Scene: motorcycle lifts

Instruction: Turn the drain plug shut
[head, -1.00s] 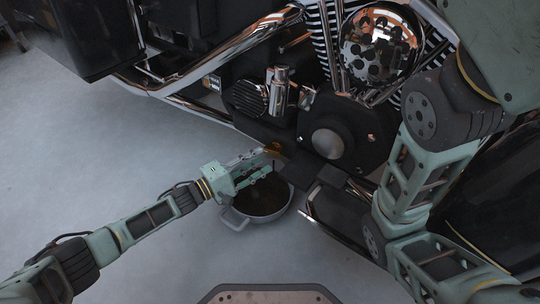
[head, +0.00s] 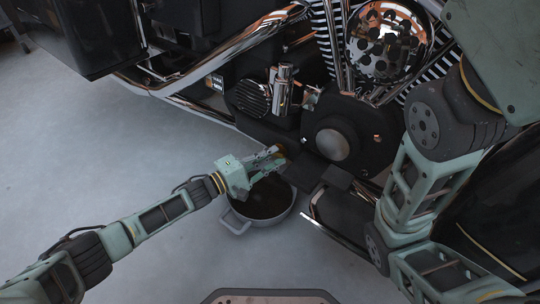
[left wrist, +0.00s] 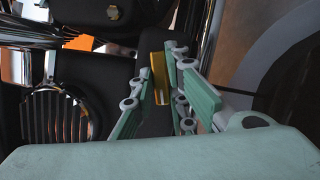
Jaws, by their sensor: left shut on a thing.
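The drain plug is a brass-coloured piece low on the motorcycle's engine. It shows well in the left wrist view (left wrist: 158,76), and only a sliver of it shows in the head view (head: 281,149). My left gripper (head: 276,154) reaches in from the left above the pan. In the left wrist view its two fingers (left wrist: 161,80) stand on either side of the plug, shut on it. The fingers hide part of the plug in the head view. My right arm shows at the right, but its gripper is out of view.
A grey round pan (head: 238,221) with dark contents stands on the floor under my left gripper. The engine's black cover (head: 362,128) and a chrome exhaust pipe (head: 235,45) are close above. A dark footboard (head: 337,217) lies to the right. The floor at left is clear.

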